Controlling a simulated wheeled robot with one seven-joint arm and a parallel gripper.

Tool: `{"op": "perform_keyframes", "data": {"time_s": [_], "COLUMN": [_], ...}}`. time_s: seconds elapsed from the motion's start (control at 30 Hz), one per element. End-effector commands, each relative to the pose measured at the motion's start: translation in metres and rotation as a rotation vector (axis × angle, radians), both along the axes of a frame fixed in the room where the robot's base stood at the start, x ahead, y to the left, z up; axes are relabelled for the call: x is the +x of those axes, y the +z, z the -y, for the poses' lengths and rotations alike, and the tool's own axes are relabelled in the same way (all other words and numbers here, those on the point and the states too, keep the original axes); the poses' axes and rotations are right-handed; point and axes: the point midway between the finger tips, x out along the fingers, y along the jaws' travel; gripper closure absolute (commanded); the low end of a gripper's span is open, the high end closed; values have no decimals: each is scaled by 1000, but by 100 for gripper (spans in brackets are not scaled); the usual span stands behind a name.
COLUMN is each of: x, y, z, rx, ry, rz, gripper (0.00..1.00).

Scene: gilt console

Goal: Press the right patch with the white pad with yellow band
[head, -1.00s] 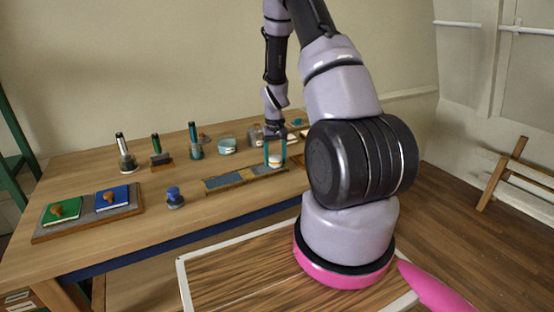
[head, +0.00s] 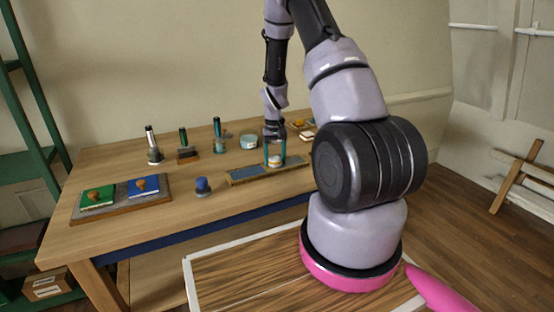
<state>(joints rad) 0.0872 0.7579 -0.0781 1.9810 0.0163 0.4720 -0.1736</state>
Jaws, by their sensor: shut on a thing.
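My gripper (head: 274,152) is above the back right part of the table, its teal fingers pointing down and shut on a small white pad (head: 275,160) with a yellowish band. The pad is over a long wooden strip (head: 232,183) with blue-grey patches. The left patch (head: 249,173) shows to the left of the fingers. The right patch (head: 292,162) shows partly, just right of the fingers. I cannot tell whether the pad touches the strip.
A blue-knobbed stamp (head: 203,187) stands left of the strip. A board (head: 165,206) with green and blue pads is further left. Several handled stamps (head: 186,148) and a teal round tin (head: 249,142) stand behind. Small items (head: 304,127) lie back right.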

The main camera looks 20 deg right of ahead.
Motion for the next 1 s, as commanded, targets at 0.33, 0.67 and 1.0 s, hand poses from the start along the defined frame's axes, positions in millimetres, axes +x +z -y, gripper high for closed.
{"op": "perform_keyframes", "data": {"time_s": [0.33,0.67,1.0], "x": [2,3,2], "y": [37,67,78], "z": [-2,-4,-5], "rx": [0,0,0], "ry": [-3,-3,-4], "rz": [2,2,0], "gripper": [88,88,88]}}
